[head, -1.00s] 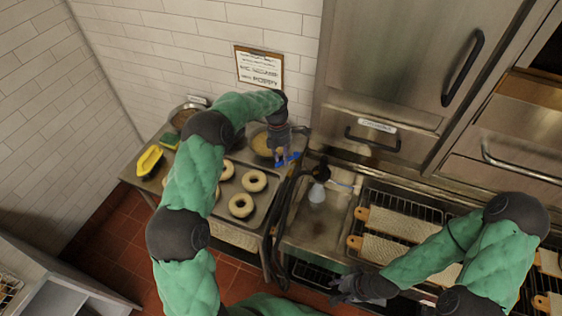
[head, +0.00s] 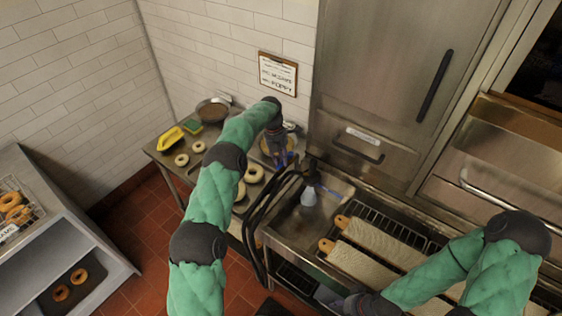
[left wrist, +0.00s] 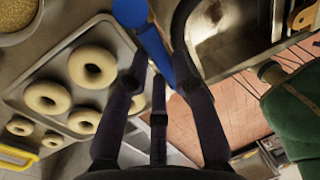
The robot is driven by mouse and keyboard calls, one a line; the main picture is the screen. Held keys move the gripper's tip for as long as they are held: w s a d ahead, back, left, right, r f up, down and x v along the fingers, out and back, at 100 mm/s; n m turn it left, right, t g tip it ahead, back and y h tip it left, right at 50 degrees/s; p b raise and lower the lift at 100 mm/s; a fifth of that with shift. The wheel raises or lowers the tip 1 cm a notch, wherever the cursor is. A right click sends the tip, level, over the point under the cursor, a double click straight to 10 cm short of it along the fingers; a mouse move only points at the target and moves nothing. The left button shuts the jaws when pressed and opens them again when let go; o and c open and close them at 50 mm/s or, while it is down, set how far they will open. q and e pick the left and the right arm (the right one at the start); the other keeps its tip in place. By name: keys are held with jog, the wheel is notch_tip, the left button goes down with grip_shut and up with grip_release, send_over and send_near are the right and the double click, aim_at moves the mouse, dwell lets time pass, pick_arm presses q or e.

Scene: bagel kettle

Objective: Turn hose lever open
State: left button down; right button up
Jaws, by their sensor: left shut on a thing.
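A blue lever (left wrist: 152,45) runs between the dark fingers of my left gripper (left wrist: 160,78) in the left wrist view. The gripper is shut on it. In the head view my left gripper (head: 281,148) is at the back of the counter, beside the black hoses, and mostly hides the blue lever (head: 284,162). The black hoses (head: 262,205) loop down in front, between the bagel tray and the sink. My right gripper (head: 362,303) is low at the bottom edge, near the boards; its fingers are unclear.
A tray (left wrist: 108,138) of raw bagels lies beside the lever. A sink (head: 292,232) with a pale spray nozzle (head: 309,196) is to the right. Bagel boards (head: 385,263) lie on a rack. A yellow-handled tool (head: 170,138) and a bowl (head: 212,110) are at the left.

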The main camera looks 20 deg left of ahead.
dwell(0.4)
pick_arm(q)
jog(key=c, duration=1)
grip_release()
jog(key=shift+d, duration=0.1)
jog(key=shift+r, duration=0.1)
jog(key=r, duration=0.4)
jog(key=a+r, duration=0.1)
jog(key=r, duration=0.2)
jog(key=a+r, duration=0.1)
jog(key=r, duration=0.3)
jog(key=shift+w+a+r, duration=0.15)
jog(key=shift+w+r, duration=0.15)
jog(key=shift+w, duration=0.05)
